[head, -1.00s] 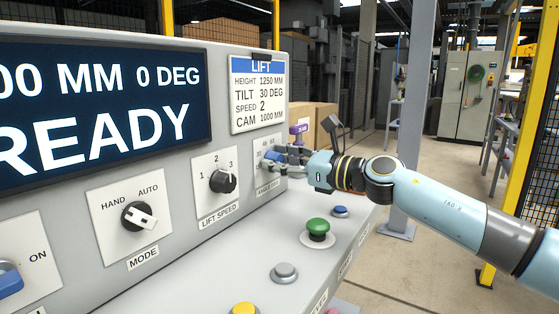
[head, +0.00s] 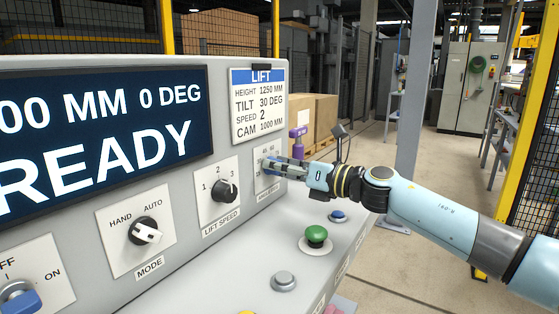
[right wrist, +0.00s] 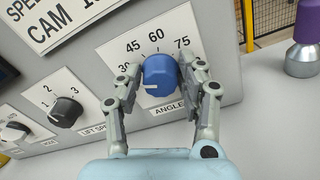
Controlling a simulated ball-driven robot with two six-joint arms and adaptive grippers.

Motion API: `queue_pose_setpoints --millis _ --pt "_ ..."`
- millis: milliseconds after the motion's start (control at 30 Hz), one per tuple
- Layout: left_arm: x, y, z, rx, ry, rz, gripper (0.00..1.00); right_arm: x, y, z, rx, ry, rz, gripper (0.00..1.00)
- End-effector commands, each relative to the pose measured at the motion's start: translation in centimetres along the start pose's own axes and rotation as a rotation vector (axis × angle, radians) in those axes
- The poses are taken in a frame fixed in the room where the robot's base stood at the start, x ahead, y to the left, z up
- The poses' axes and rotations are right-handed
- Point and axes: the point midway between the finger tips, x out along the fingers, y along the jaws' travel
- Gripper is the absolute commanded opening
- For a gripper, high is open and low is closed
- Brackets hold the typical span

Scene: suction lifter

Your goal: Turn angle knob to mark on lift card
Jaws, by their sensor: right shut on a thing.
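The blue angle knob (right wrist: 159,72) sits on a white scale plate (right wrist: 151,46) showing 30, 45, 60 and 75. Its white pointer points left, a little below the 30; the scale there is partly hidden by a finger. My right gripper (right wrist: 160,76) has one finger on each side of the knob and is shut on it. In the head view the right gripper (head: 272,166) covers most of the knob. The lift card (head: 258,104) reads height 1250 mm, tilt 30 deg, speed 2, cam 1000 mm. My left gripper is not in view.
The display (head: 100,125) reads 0 DEG and READY. The lift speed knob (head: 224,190) and mode knob (head: 146,231) are left of the angle knob. A green button (head: 316,234) and a blue button (head: 338,216) stand on the ledge below my right arm.

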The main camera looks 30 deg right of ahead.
Motion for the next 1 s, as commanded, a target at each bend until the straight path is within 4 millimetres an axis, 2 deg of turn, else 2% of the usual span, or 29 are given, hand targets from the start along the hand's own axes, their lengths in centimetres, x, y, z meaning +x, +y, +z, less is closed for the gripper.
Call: queue_pose_setpoints --millis 300,800,833,933,1000 --pt "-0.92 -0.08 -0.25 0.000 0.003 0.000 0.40 0.02 -0.05 0.12 0.113 -0.002 -0.001 0.07" --pt "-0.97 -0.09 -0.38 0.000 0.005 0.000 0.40 0.02 -0.08 0.07 0.130 -0.002 -0.001 0.07" --pt "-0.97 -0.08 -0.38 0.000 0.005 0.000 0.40 0.02 -0.08 0.07 0.130 -0.002 -0.001 0.43" --pt "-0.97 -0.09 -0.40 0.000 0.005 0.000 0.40 0.02 -0.07 0.06 0.129 -0.002 -0.001 0.56" --pt "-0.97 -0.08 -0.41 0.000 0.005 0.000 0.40 0.02 -0.07 0.05 0.129 -0.001 -0.001 0.57"
